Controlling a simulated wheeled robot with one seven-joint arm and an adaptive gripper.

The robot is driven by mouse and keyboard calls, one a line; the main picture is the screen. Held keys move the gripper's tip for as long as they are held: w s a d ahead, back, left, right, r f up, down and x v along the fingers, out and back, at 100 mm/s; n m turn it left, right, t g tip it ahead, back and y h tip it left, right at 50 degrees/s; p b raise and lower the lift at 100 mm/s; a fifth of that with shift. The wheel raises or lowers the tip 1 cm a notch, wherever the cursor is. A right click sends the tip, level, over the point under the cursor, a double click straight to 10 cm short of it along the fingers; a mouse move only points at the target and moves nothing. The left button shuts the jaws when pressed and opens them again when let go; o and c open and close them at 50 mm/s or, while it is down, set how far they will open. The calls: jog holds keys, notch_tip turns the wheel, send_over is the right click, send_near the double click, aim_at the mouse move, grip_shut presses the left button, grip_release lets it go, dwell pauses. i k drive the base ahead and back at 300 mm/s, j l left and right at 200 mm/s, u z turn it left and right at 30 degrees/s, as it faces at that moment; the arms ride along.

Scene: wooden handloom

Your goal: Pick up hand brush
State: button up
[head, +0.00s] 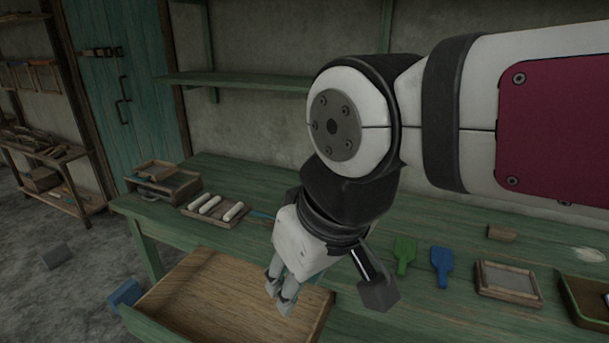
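No item can be told for certain as the hand brush. A green flat-handled tool (404,252) and a blue one (441,265) of similar shape lie side by side on the green workbench (480,235), right of my arm; either could be a brush or scoop. My gripper (279,297) points down above the open wooden drawer (210,300), left of both tools and apart from them. Its fingertips appear close together with nothing visible between them; the angle hides how far apart they are. My arm covers the middle of the bench.
A tray of white rolls (217,209) and wooden boxes (163,183) stand at the bench's left. A framed block (508,282), a brown piece (501,233) and a dark tray (590,300) are at the right. A blue block (125,294) is beside the drawer.

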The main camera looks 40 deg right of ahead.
aim_at(499, 232)
jog(key=z, duration=2.1)
